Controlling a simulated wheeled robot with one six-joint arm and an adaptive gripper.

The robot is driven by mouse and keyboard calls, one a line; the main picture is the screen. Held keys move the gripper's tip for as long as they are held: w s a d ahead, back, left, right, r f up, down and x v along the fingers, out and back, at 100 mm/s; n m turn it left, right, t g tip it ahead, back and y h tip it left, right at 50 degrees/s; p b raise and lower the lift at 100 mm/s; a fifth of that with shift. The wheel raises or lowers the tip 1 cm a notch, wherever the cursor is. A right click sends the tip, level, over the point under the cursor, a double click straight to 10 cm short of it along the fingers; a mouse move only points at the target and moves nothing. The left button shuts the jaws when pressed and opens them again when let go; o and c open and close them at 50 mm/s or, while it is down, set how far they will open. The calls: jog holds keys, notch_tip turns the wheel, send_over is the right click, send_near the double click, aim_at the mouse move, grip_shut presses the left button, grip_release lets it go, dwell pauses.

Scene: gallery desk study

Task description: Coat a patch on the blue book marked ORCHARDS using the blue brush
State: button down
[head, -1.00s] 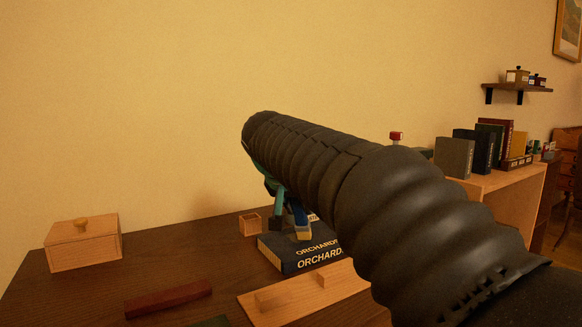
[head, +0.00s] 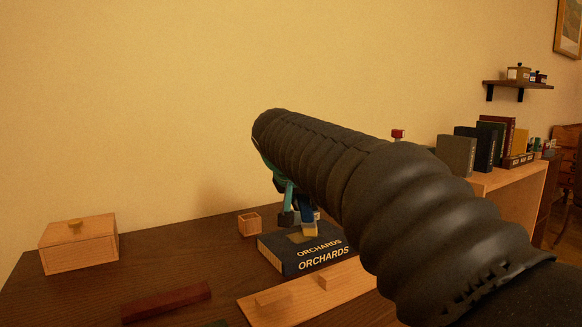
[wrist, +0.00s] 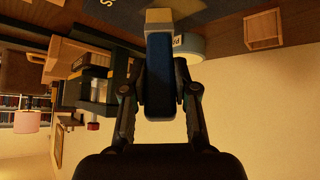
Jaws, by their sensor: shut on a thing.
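The dark blue book marked ORCHARDS (head: 290,262) lies flat on the desk, its title on the cover and spine. A tan patch (head: 297,238) shows on its cover, beside the bristles. My gripper (head: 297,205) is over the book, partly hidden by my arm. It is shut on the blue brush (wrist: 158,85), which points bristles down. The pale bristles (head: 310,229) are at or just above the cover; I cannot tell if they touch. In the wrist view the brush sits between both fingers, and a corner of the book (wrist: 92,8) shows at the top.
A small open wooden box (head: 249,224) stands behind the book's left side. A wooden board (head: 290,307) with blocks lies in front. A dark red bar (head: 166,302) and a lidded wooden box (head: 78,246) are left. A round labelled pot (wrist: 193,47) shows in the wrist view.

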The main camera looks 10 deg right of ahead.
jog(key=shift+s+d, duration=0.2)
jog(key=shift+s, duration=0.2)
notch_tip(320, 180, up, 3)
jog(key=shift+f+p, duration=0.2)
jog(key=shift+p, duration=0.6)
notch_tip(320, 180, up, 4)
jog(key=p, duration=0.2)
jog(key=shift+d+f+p, duration=0.1)
jog(key=shift+f+p, duration=0.15)
jog(key=shift+p, duration=0.1)
jog(key=shift+r, duration=0.95)
jog(key=shift+s, duration=0.2)
